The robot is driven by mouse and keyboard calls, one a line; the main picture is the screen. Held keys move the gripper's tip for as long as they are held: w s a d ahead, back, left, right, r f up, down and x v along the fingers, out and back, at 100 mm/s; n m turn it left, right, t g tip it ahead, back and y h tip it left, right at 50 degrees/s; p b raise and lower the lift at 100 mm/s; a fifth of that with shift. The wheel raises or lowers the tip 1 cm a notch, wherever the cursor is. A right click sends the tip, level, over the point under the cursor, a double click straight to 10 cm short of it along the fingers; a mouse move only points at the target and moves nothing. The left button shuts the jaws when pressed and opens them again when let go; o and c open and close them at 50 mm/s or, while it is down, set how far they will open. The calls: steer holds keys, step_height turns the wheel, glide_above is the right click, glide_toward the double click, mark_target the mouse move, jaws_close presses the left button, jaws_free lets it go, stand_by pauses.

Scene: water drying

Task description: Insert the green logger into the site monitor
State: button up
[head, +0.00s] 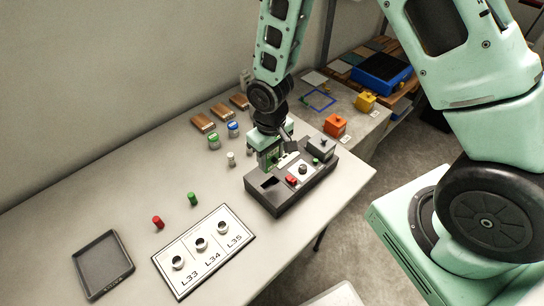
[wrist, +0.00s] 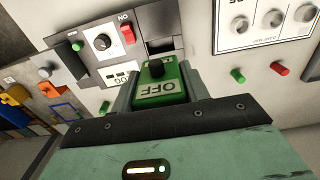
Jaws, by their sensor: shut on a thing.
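The green logger (wrist: 165,88), a green block with a black knob and an "OFF" label, is between the fingers of my gripper (wrist: 160,92) in the wrist view. My gripper is shut on it. In the head view my gripper (head: 270,158) is at the back left edge of the site monitor (head: 285,202), and the logger is mostly hidden there. The monitor is a dark grey box with a light panel, a black dial and a red switch (wrist: 127,34). Its dark slot (wrist: 158,44) looks empty, just beyond the logger in the wrist view. I cannot tell whether they touch.
A white board (head: 205,252) marked L33, L34 and L35 holds three round pieces. A dark tray (head: 103,265) is at left. Jars (head: 233,130) and wooden blocks (head: 204,123) are behind. An orange box (head: 335,126) is right.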

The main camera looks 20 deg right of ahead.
steer(key=shift+f, duration=0.1)
steer(key=b, duration=0.5)
glide_above(271, 177)
steer(key=s+a, duration=0.1)
steer(key=s, duration=0.1)
steer(key=shift+s+f, duration=0.15)
steer(key=shift+f, duration=3.05)
steer(key=f+b, duration=0.1)
steer(key=b, duration=0.2)
steer(key=shift+b, duration=0.55)
steer(key=shift+r, duration=0.25)
steer(key=shift+f, duration=0.2)
steer(key=shift+f+b, duration=0.85)
steer(key=shift+f, duration=0.2)
